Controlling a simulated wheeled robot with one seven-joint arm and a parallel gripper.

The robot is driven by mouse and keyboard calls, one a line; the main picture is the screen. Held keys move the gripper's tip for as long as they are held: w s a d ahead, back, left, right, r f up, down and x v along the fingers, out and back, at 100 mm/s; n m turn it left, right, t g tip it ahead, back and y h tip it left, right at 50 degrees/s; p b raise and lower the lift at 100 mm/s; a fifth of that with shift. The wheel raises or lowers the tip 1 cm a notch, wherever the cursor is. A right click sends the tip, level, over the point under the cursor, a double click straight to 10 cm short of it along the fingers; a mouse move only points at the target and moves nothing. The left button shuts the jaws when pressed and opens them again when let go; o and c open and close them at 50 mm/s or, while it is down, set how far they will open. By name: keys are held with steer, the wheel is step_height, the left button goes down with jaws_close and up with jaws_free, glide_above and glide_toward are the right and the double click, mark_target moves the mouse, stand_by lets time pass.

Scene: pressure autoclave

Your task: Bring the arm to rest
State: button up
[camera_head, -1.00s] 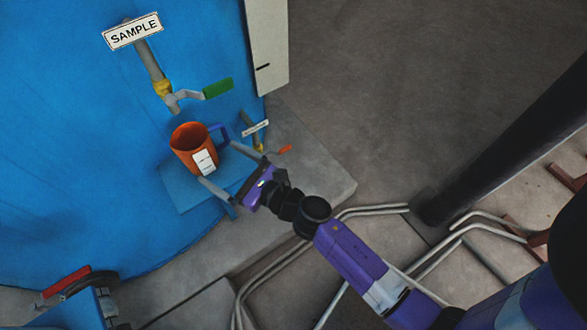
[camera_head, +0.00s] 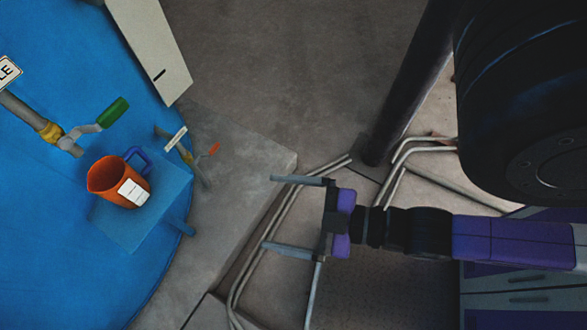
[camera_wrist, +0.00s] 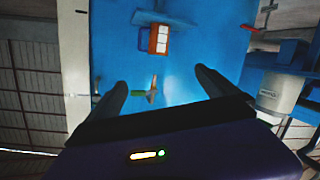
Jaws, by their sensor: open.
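My gripper (camera_head: 285,217) is open and empty in the head view, its two fingers spread and pointing left. It is well to the right of the orange jug (camera_head: 112,183), over the floor and pipes. The jug has a blue handle and a white label. It stands on a blue shelf (camera_head: 150,222) on the side of the blue vessel. In the wrist view my open fingers (camera_wrist: 163,85) show nothing between them but a small valve and the blue vessel behind. The orange jug (camera_wrist: 159,39) shows beyond them near the top.
A valve with a green handle (camera_head: 112,112) is left of the jug, on the blue vessel (camera_head: 50,260). A small red-handled valve (camera_head: 208,154) is right of the shelf. Pale pipes (camera_head: 275,235) run under my gripper. A dark column (camera_head: 410,90) stands behind it.

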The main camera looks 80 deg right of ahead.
steer(key=m, duration=0.1)
steer(key=s+r+m, duration=0.2)
steer(key=m, duration=0.1)
steer(key=shift+s+d+r+g, duration=0.1)
steer(key=shift+s+d+g, duration=0.1)
steer(key=shift+d+g, duration=0.15)
